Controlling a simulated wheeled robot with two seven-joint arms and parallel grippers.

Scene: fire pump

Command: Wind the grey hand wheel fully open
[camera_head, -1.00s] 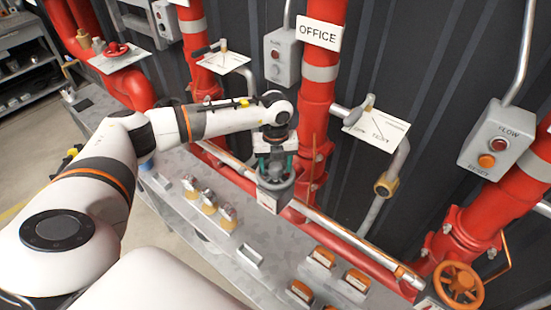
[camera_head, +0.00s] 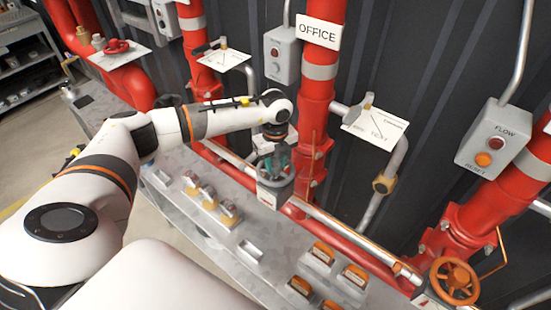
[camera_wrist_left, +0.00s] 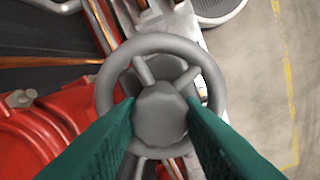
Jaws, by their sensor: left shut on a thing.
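The grey hand wheel (camera_wrist_left: 160,43) fills the middle of the left wrist view, a ring with spokes and a round hub (camera_wrist_left: 160,113). My left gripper (camera_wrist_left: 163,115) has its green fingers on both sides of the hub, inside the rim, and is shut on it. In the head view the wheel (camera_head: 275,190) sits in front of the red OFFICE riser, at the silver pipe. My left gripper (camera_head: 276,162) reaches down onto it from above and hides part of it. My right gripper is not in view.
An orange hand wheel (camera_head: 456,281) stands at the lower right, and a red hand wheel (camera_head: 117,47) at the upper left. A grey bench (camera_head: 225,250) carries several small parts. A grey FLOW box (camera_head: 495,143) hangs at the right.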

